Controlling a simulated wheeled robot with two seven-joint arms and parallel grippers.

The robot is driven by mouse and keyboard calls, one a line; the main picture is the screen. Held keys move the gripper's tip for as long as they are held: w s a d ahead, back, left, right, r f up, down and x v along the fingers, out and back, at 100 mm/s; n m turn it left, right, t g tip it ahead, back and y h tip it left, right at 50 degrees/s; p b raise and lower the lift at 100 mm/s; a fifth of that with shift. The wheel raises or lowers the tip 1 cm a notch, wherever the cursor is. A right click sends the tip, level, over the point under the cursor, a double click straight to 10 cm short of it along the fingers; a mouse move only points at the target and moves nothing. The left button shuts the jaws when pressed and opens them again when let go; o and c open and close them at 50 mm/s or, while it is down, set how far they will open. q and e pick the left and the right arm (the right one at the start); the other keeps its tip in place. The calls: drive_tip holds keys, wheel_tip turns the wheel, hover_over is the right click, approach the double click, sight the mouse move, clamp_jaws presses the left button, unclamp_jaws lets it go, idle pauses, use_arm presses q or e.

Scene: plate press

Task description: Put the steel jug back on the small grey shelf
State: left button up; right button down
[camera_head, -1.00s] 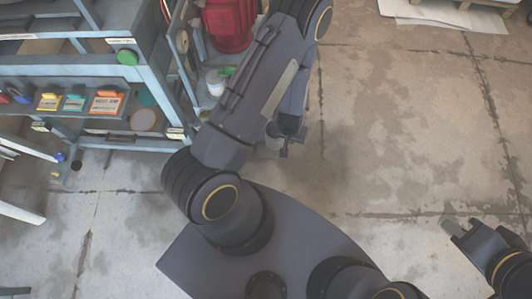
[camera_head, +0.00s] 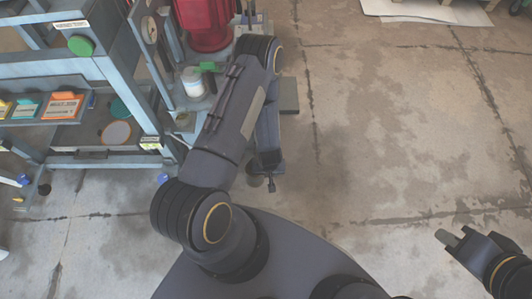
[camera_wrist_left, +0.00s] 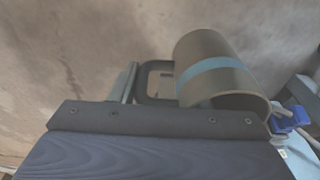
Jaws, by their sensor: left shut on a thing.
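The steel jug (camera_wrist_left: 215,70) is a grey metal cylinder with a pale blue band and a dark handle (camera_wrist_left: 155,82). My left gripper (camera_wrist_left: 138,85) is shut on the jug at its handle side; the exact contact is partly hidden. In the head view the left gripper (camera_head: 268,187) hangs below my forearm, with a bit of the jug (camera_head: 255,178) beside it. A small grey flat surface (camera_head: 289,95) shows right of my left arm, possibly the small grey shelf; the arm hides part of it. My right gripper (camera_head: 458,236) is open and empty over bare floor.
A blue-grey rack (camera_head: 120,75) with coloured boxes (camera_head: 62,105) stands at the left. A red machine part (camera_head: 208,25) and a white tub (camera_head: 192,82) are behind my left arm. The concrete floor (camera_head: 390,130) at the right is clear.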

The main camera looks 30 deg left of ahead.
use_arm(q)
drive_tip(key=w+a+f+b, duration=0.3)
drive_tip(key=w+a+b, duration=0.1)
drive_tip(key=w, duration=0.5)
drive_tip(key=shift+w+a+f, duration=0.2)
drive_tip(key=shift+w+a, duration=0.05)
drive_tip(key=shift+a, duration=0.6)
drive_tip(key=shift+f, duration=0.2)
drive_tip(key=o, duration=1.3)
drive_tip(key=shift+c, duration=0.2)
